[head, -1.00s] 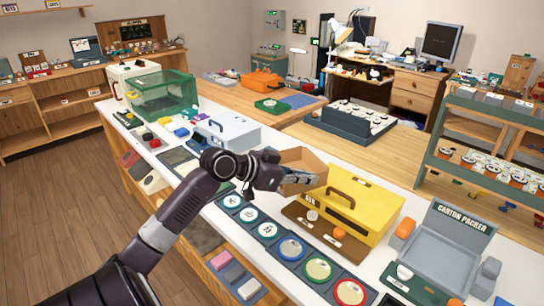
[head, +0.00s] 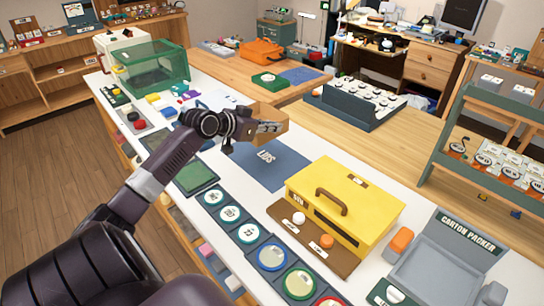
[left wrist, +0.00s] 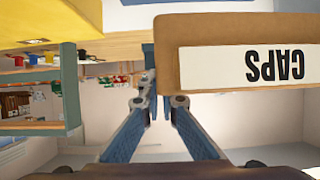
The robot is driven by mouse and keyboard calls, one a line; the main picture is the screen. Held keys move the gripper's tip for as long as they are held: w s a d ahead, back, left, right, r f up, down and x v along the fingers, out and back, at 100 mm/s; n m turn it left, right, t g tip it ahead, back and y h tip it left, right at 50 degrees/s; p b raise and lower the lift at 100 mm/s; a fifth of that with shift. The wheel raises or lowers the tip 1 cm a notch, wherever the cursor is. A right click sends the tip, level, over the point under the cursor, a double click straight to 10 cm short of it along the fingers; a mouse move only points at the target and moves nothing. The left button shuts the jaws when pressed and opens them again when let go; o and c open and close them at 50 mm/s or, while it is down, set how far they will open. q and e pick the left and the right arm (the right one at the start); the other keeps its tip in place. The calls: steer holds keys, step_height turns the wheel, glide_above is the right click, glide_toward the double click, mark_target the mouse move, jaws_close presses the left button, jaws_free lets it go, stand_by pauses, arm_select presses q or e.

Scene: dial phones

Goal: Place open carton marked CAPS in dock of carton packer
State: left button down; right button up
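The open brown carton (head: 262,112) is in the grip of my left gripper (head: 268,127), raised over the white counter near a blue mat. In the left wrist view the carton's white label reads CAPS (left wrist: 270,65), upside down. The carton packer (head: 468,231) is at the lower right of the head view. Its grey dock (head: 438,272) looks empty. My right gripper is not in view.
A yellow box with a handle (head: 345,200) stands between the carton and the packer. The blue lettered mat (head: 268,165) is bare. Round-pad tiles (head: 249,234) line the counter's front. An orange block (head: 400,240) sits at the packer's left.

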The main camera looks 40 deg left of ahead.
arm_select(q)
step_height(320, 180, down, 9)
steer(key=shift+w+f, duration=0.1)
steer(key=shift+f, duration=1.95)
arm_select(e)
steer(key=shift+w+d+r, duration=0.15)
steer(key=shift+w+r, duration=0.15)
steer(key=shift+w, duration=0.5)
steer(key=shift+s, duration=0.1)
arm_select(q)
steer(key=shift+f, duration=0.15)
steer(key=c, duration=2.2)
jaws_free()
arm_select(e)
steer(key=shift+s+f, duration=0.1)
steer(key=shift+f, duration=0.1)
arm_select(q)
steer(key=shift+o, duration=0.2)
